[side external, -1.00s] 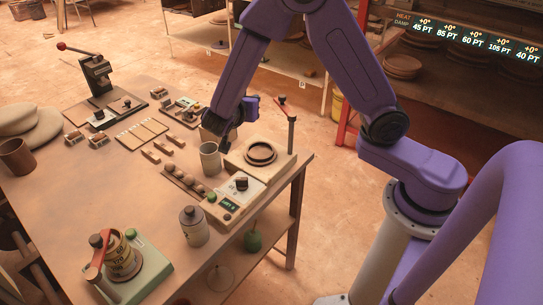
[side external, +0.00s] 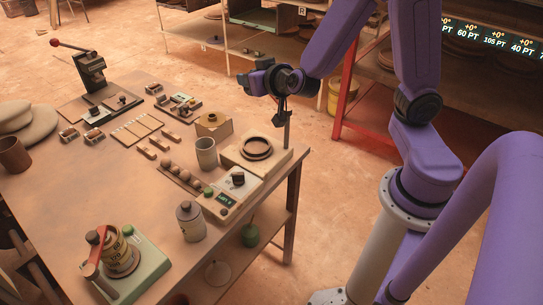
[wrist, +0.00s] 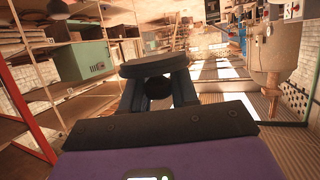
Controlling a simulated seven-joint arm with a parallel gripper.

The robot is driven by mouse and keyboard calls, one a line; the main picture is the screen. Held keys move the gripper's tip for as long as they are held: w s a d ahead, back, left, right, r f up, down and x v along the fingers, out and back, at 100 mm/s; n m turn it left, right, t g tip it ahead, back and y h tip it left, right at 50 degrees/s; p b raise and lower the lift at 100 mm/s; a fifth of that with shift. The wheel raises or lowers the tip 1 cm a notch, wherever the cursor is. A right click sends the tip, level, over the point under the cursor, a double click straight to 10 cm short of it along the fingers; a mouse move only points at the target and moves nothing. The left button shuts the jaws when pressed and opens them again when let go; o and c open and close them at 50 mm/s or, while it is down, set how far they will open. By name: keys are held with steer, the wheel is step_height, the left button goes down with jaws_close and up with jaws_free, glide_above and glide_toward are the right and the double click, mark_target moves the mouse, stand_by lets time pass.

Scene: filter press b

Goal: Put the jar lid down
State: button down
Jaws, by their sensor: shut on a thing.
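In the wrist view, my gripper (wrist: 158,90) is shut on a dark round disc with a short knob under it, which looks like the jar lid (wrist: 157,65). The fingers close around the knob and the disc lies beyond them. In the side view, my gripper (side external: 272,82) is raised above the far right edge of the table (side external: 100,215), turned roughly sideways. The lid cannot be made out clearly there. A grey jar with a dark top (side external: 191,222) stands near the table's front.
A grey cup (side external: 206,152), a tan block (side external: 214,126) and a control box (side external: 232,192) stand close by. The table's left middle is bare.

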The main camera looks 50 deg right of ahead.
stand_by(0.4)
steer(key=s+a+f+m+g+h, duration=0.1)
steer(key=a+f+m+g+h, duration=0.4)
steer(key=m+g+h, duration=0.4)
steer(key=f+m+g, duration=0.1)
steer(key=m, duration=0.2)
steer(key=shift+s+g, duration=0.35)
steer(key=shift+g, duration=0.05)
